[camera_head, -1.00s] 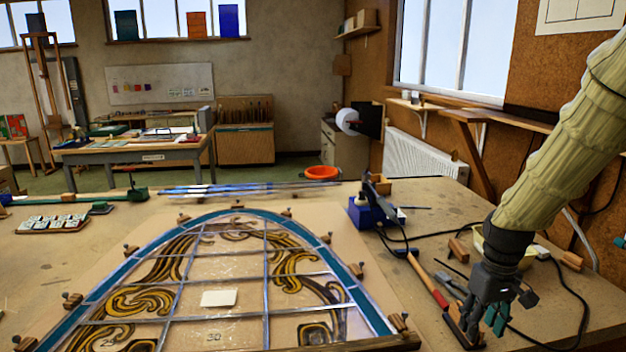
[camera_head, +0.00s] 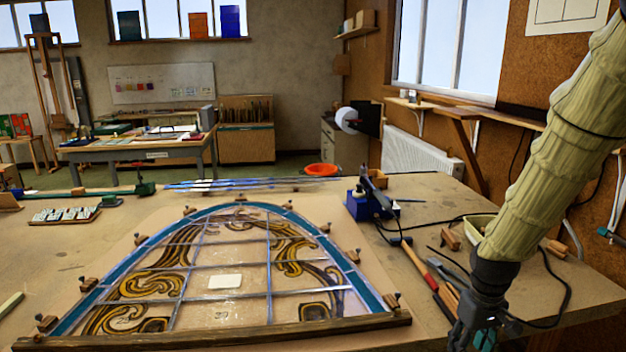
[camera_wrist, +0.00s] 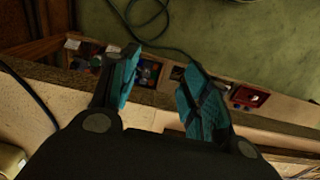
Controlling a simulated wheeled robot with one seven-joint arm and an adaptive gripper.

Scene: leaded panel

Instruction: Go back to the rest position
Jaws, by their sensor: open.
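My gripper (camera_head: 478,338) is at the lower right in the head view, over the right part of the workbench, near the hand tools. In the wrist view its two teal-padded fingers (camera_wrist: 158,92) stand apart with nothing between them. The wrist view looks past the bench edge toward the green floor (camera_wrist: 225,45). The leaded panel (camera_head: 180,243) lies flat on the bench to the left of my gripper, with a blue arched border and brown scroll patterns. A small pale rectangular piece (camera_head: 225,281) lies on the panel. My gripper is apart from the panel.
A wooden bar (camera_head: 215,334) runs along the panel's front edge, and small wooden blocks surround the arch. A pale tray (camera_head: 477,226) sits behind my arm.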

